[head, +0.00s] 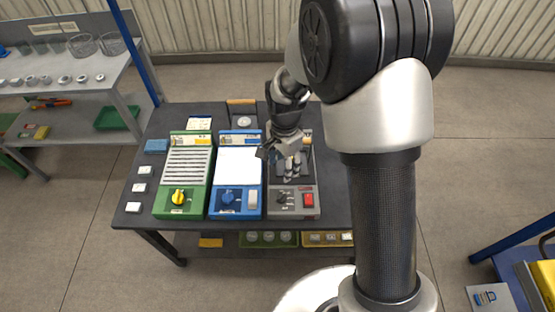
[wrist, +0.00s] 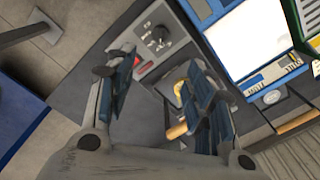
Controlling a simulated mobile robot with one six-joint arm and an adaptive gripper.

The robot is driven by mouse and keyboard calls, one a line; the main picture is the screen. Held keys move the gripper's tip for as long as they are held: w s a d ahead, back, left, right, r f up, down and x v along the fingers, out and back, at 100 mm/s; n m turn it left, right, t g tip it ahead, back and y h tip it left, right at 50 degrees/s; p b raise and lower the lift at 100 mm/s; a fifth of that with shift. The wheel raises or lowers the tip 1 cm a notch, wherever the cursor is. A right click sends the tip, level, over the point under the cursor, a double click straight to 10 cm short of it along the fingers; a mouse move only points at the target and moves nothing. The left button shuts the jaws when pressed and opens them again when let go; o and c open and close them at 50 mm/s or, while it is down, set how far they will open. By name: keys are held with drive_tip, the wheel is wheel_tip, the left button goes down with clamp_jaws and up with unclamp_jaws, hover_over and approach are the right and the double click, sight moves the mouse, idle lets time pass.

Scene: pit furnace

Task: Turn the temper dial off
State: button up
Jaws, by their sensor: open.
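Three dials show on the bench units, and no label is legible enough to tell which is the temper dial. A yellow dial (head: 178,197) is on the green unit (head: 196,187). A blue dial (head: 227,198) is on the blue unit (head: 238,141). A small black dial (head: 282,198) is on the grey unit (head: 299,187); it also shows in the wrist view (wrist: 156,36). My gripper (head: 282,162) is open and empty above the grey unit, behind its front controls. In the wrist view my gripper (wrist: 158,66) has its fingers apart, with the black dial beyond the tips.
A red switch (head: 309,200) sits beside the black dial. The dark bench (head: 150,163) carries small white blocks (head: 133,207) at its left. A shelf with glassware (head: 65,75) stands at the left. A blue-edged table (head: 510,240) is at lower right.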

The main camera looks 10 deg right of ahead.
sight(282, 195)
wheel_tip(282, 195, down, 19)
drive_tip(key=b, duration=0.5)
drive_tip(key=shift+w+a+r, duration=0.1)
drive_tip(key=shift+r, duration=0.05)
drive_tip(key=shift+c, duration=0.3)
drive_tip(key=c, duration=1)
